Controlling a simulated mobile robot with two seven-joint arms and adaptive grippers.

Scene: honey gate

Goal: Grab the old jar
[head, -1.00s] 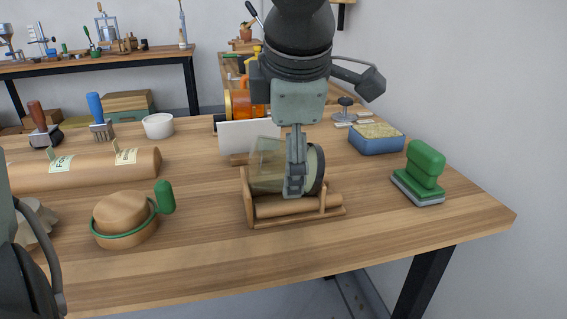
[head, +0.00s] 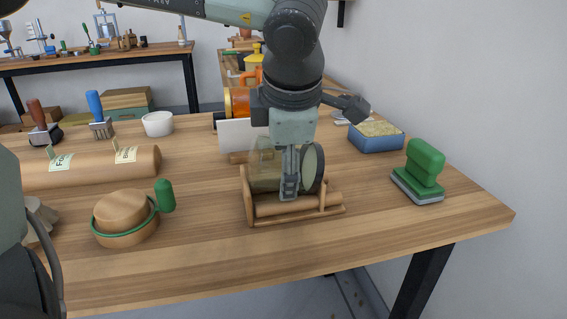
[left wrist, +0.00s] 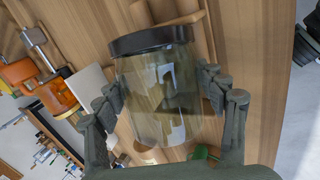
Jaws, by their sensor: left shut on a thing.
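The old jar (head: 262,177) is clear, greenish glass with a dark lid at its right end. It lies on its side in a wooden cradle (head: 249,212) near the middle of the table. My left gripper (head: 289,190) reaches down from above, its fingers around the jar's body. In the left wrist view the jar (left wrist: 160,90) sits between the fingers of the left gripper (left wrist: 165,98), which is shut on it. The near fingers hide part of the jar in the head view. My right gripper is not in view.
A green-handled block (head: 423,170) and a blue tub (head: 376,138) stand to the right. A white card (head: 240,135) is behind the cradle. A wooden pot with a green band (head: 125,220) and a labelled roll (head: 90,168) are left. The table front is clear.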

